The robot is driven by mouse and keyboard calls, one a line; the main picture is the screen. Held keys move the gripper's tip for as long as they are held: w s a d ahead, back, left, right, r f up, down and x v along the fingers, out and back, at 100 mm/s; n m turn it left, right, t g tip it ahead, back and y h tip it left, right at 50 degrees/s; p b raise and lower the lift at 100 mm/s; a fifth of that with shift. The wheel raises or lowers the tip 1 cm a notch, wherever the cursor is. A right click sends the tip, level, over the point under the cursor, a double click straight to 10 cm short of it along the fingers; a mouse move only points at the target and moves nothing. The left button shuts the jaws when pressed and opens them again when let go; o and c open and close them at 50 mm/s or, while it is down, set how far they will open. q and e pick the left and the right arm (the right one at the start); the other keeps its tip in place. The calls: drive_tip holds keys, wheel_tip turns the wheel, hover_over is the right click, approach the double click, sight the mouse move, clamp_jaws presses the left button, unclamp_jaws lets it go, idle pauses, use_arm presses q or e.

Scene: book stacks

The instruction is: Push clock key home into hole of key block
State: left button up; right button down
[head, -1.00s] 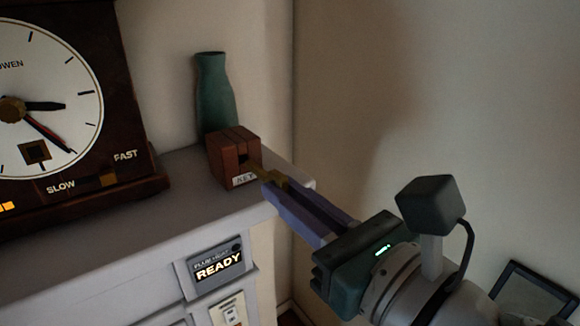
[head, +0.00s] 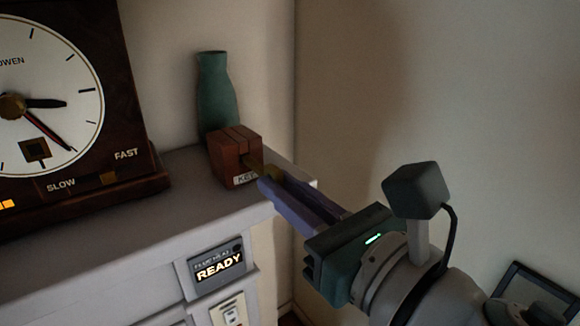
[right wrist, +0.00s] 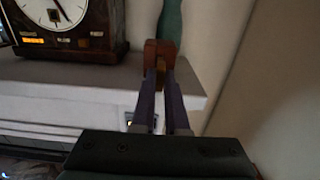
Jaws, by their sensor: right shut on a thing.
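The key block (head: 228,150) is a reddish-brown wooden block with a slot and a white label, standing near the right end of the mantel shelf. It also shows in the right wrist view (right wrist: 160,48), beyond the fingers. My right gripper (head: 272,183) is shut on the brass clock key (head: 274,173), just in front of the block's right-hand face. The key's shaft reaches the block's face at the hole; how deep it sits cannot be made out. The fingers hide part of the key. My left gripper is in neither view.
A green vase (head: 216,95) stands behind the block. A large dark wooden clock (head: 130,115) stands left on the shelf (head: 120,220). A panel reading READY (head: 218,266) is below. The wall is close on the right.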

sight(263, 170)
drive_tip(key=shift+x, duration=0.9)
drive_tip(key=shift+b+x, duration=0.65)
drive_tip(key=shift+x, duration=0.55)
drive_tip(key=c, duration=0.9)
unclamp_jaws()
drive_tip(key=shift+o, duration=0.2)
drive_tip(key=b+v, duration=0.1)
drive_tip(key=v, duration=0.9)
